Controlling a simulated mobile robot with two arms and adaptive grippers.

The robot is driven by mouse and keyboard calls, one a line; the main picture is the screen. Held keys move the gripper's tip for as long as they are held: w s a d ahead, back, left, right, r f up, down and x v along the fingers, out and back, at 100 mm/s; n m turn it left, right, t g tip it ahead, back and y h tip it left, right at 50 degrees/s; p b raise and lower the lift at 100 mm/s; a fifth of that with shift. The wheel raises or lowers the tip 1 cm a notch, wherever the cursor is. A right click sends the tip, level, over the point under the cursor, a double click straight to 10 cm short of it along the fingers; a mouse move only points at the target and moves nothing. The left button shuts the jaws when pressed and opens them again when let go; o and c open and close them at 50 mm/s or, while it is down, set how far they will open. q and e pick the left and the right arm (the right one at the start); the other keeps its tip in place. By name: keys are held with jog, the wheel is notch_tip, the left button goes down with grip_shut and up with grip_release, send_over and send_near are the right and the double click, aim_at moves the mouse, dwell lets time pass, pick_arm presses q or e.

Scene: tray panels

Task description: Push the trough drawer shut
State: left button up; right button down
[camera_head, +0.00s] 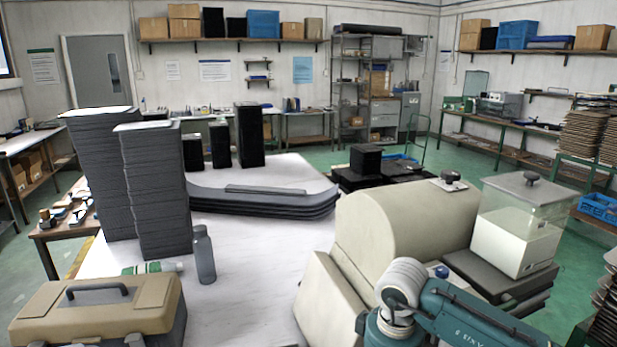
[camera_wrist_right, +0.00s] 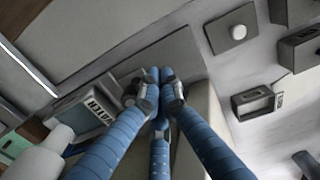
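I cannot make out the trough drawer for certain in either view. A cream rounded machine housing (camera_head: 405,225) stands at the right of the white table in the head view. My right arm is in front of it, and its gripper is hidden there. In the right wrist view my right gripper (camera_wrist_right: 160,92) has its blue fingers drawn together, with the grey tips touching or nearly so. I see nothing held between them. The tips are over a pale grey surface, beside a box marked WATER (camera_wrist_right: 94,112); contact cannot be told. My left gripper is not in view.
A clear bin with white contents (camera_head: 518,230) stands right of the housing. A tan toolbox (camera_head: 95,308), a grey bottle (camera_head: 204,255) and tall dark stacks (camera_head: 155,190) are on the left. The wrist view shows a panel with a white knob (camera_wrist_right: 238,32) and dark frames (camera_wrist_right: 255,103).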

notch_tip(320, 180, up, 7)
jog(key=p, duration=0.2)
dwell(0.4)
jog(key=shift+f, duration=0.1)
